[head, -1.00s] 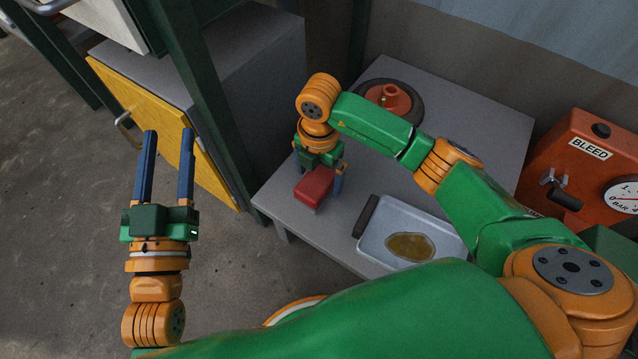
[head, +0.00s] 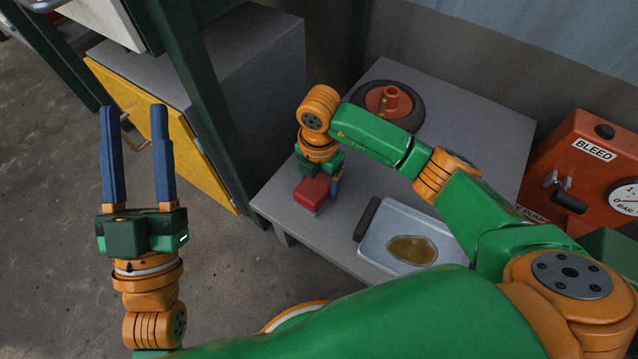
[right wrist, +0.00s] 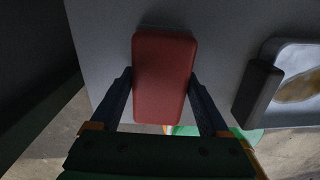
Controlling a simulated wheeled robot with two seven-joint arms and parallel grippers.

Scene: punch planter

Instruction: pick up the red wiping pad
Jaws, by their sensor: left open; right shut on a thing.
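The red wiping pad (head: 312,193) is a small red block at the front left part of the grey table. In the right wrist view the pad (right wrist: 164,75) lies between the two blue fingers of my right gripper (right wrist: 163,98), which is shut on its sides. In the head view my right gripper (head: 322,182) points down at the pad and is partly hidden behind it. I cannot tell whether the pad touches the table. My left gripper (head: 136,155) is open and empty, over the floor left of the table.
A metal tray (head: 372,247) with a dark handle (head: 367,219) and a yellowish puddle is right of the pad. A dark wheel with an orange hub (head: 390,104) lies at the back. An orange BLEED box (head: 590,165) stands right. A yellow panel (head: 165,135) is left.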

